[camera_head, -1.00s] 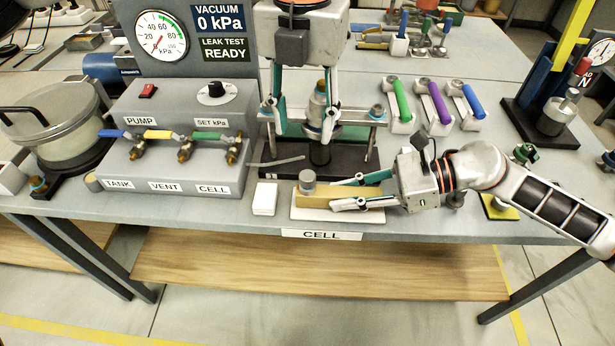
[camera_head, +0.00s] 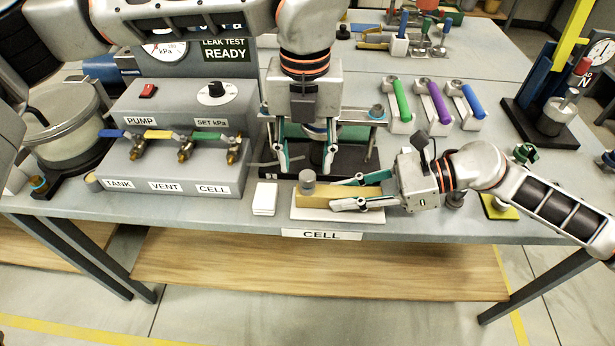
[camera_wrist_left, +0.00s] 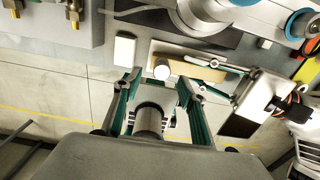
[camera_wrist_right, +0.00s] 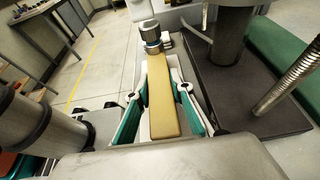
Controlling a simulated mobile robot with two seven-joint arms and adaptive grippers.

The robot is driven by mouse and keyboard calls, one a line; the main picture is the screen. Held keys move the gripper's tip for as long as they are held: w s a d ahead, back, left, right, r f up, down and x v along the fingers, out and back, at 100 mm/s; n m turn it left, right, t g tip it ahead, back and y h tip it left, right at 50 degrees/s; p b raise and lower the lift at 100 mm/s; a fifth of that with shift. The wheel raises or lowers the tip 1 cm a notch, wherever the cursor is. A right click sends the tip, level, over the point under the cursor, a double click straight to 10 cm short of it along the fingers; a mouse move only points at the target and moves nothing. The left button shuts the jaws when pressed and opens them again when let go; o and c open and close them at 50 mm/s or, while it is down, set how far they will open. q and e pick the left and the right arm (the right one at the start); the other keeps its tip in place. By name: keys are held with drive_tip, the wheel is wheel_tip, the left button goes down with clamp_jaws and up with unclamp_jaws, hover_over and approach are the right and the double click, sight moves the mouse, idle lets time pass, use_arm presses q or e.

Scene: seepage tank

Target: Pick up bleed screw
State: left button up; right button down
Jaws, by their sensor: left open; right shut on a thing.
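A short silver cylindrical knob (camera_head: 307,180), apparently the bleed screw, stands upright at the left end of a brass-yellow block (camera_head: 318,197). My right gripper (camera_head: 348,192) is shut on this block from the right, one finger along each long side. The right wrist view shows the block (camera_wrist_right: 163,112) between the fingers and the knob (camera_wrist_right: 147,32) at its far end. My left gripper (camera_head: 306,160) is open and points down, just behind and above the knob. In the left wrist view the knob (camera_wrist_left: 162,71) appears between and slightly beyond the open fingertips (camera_wrist_left: 158,86).
The block rests over a pale plate (camera_head: 345,214) at the table's front edge. Behind is a dark stand base (camera_head: 356,162). The valve panel (camera_head: 165,177) is at left; green, purple and blue-handled tools (camera_head: 433,104) stand at right.

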sight(308, 175)
use_arm(q)
drive_tip(key=shift+w+d+f, duration=0.1)
drive_tip(key=shift+d+f, duration=0.05)
drive_tip(key=shift+f, duration=1.8)
clamp_jaws()
wheel_tip(308, 175, up, 10)
use_arm(e)
drive_tip(key=c, duration=1.7)
unclamp_jaws()
